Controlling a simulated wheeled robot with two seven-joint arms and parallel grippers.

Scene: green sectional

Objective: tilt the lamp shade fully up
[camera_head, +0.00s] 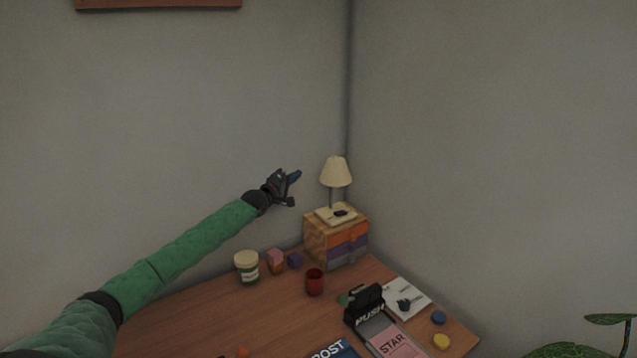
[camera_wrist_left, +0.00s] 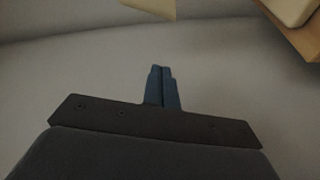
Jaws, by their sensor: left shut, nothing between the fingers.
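The lamp has a cream shade (camera_head: 336,171) on a thin stem above a pale square base (camera_head: 336,215). It stands on a small wooden drawer box (camera_head: 317,239) in the corner. The shade looks upright in the head view, its wide rim down. My left gripper (camera_head: 297,176) is shut and empty, just left of the shade and apart from it. In the left wrist view its blue fingertips (camera_wrist_left: 160,72) are together. Part of the shade (camera_wrist_left: 150,5) shows at the top edge there, with the lamp base (camera_wrist_left: 290,8) at top right. My right gripper is not in view.
On the wooden desk (camera_head: 200,315) stand a jar (camera_head: 246,267), small blocks (camera_head: 276,261) and a red cup (camera_head: 315,282). A black punch (camera_head: 364,304) and papers (camera_head: 408,297) lie in front of the box. Walls close in behind; air left of the lamp is free.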

